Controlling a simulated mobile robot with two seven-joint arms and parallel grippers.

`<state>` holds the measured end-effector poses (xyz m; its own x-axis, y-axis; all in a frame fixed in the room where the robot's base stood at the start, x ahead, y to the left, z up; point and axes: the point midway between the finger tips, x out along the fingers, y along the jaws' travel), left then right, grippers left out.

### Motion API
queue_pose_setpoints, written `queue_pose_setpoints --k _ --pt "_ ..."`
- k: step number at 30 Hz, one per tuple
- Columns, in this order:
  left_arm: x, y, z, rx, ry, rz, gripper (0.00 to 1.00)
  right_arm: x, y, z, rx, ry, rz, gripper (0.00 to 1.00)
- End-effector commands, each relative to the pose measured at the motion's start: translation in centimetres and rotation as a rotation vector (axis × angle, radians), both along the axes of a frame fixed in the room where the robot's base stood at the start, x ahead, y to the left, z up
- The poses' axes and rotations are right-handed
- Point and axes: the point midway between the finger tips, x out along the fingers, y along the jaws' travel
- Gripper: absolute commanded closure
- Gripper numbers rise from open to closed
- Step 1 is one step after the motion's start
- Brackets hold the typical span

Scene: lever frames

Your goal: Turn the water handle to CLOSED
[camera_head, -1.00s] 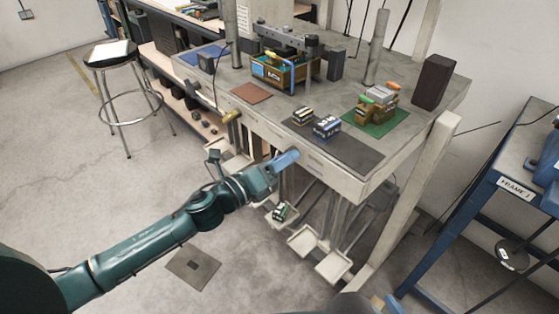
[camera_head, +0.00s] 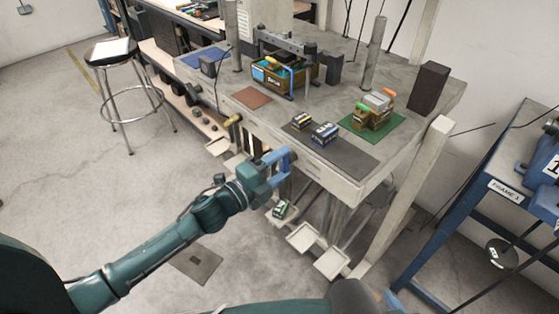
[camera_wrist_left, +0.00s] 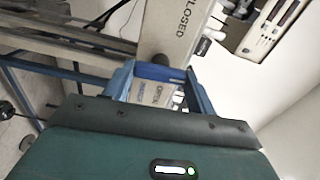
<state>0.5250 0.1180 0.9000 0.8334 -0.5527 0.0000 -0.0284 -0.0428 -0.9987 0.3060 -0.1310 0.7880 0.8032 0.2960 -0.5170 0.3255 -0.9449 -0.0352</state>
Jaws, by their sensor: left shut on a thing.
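The blue water handle (camera_wrist_left: 158,72) shows in the left wrist view as a short bar between my fingers, by a dark round pivot. My left gripper (camera_head: 276,161) is at the table's front edge and shut on the handle. In the left wrist view its blue fingers (camera_wrist_left: 161,82) stand on either side of the bar. A pale panel carries a CLOSED label (camera_wrist_left: 182,28) beyond the handle and an OPEN label (camera_wrist_left: 155,93) partly seen between the fingers. In the head view my gripper largely hides the handle. My right gripper is out of view.
A blue frame (camera_head: 465,190) stands right. Floor at left is free around the stool (camera_head: 124,95).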

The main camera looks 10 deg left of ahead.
Motion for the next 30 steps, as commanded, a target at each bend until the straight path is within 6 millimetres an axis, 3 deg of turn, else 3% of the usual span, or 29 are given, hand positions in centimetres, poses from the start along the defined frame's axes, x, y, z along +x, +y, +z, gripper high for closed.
queue_pose_setpoints --k 18,30 --pt "0.0 0.1 0.3 -0.455 0.302 0.002 0.66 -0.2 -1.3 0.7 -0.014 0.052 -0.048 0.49" --pt "0.1 0.1 0.2 -0.602 0.399 0.001 0.66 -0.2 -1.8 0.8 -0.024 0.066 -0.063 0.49"
